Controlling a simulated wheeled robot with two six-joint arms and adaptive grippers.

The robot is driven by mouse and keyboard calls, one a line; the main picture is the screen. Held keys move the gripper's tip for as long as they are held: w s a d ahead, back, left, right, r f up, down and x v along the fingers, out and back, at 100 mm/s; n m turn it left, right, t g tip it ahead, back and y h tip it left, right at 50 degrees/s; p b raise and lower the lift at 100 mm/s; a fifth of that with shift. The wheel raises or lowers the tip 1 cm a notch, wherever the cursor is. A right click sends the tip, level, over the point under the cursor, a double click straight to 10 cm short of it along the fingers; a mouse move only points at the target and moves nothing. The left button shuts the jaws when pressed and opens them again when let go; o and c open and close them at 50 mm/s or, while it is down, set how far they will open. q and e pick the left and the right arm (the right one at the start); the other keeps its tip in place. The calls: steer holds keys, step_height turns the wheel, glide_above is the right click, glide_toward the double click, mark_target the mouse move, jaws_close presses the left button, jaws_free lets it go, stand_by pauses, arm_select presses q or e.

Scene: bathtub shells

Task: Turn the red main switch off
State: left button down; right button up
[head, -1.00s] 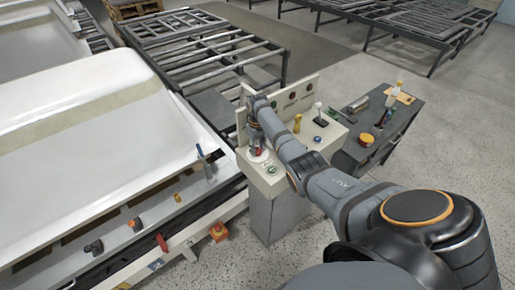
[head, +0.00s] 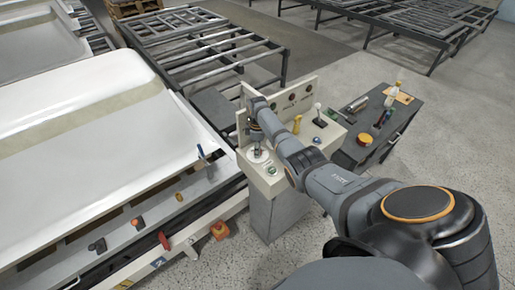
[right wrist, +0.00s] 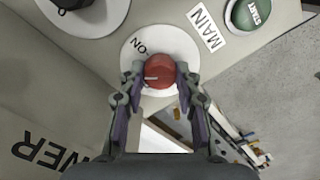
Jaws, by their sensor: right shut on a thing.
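The red main switch (right wrist: 158,70) is a round knob on a white disc (right wrist: 180,42) marked ON, beside a MAIN label (right wrist: 207,29) in the right wrist view. A pale pointer mark shows on the left part of the knob, away from the ON word. My right gripper (right wrist: 160,76) is shut on the knob, one finger on each side. In the head view my right gripper (head: 257,147) points down over the disc on the control panel (head: 280,176), and the knob is hidden there. My left gripper is not in view.
A green START button (right wrist: 250,12) is near the switch. On the panel stand a yellow knob (head: 297,124) and a joystick (head: 319,117). A dark cart (head: 372,146) with bottles and tools is to the right. A white tub shell (head: 80,105) lies left.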

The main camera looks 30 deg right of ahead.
steer(key=n, duration=0.4)
steer(key=shift+r, duration=0.1)
steer(key=shift+n, duration=2.1)
steer(key=shift+w, duration=0.1)
steer(key=o, duration=1.2)
steer(key=shift+c, duration=0.2)
step_height(320, 180, up, 12)
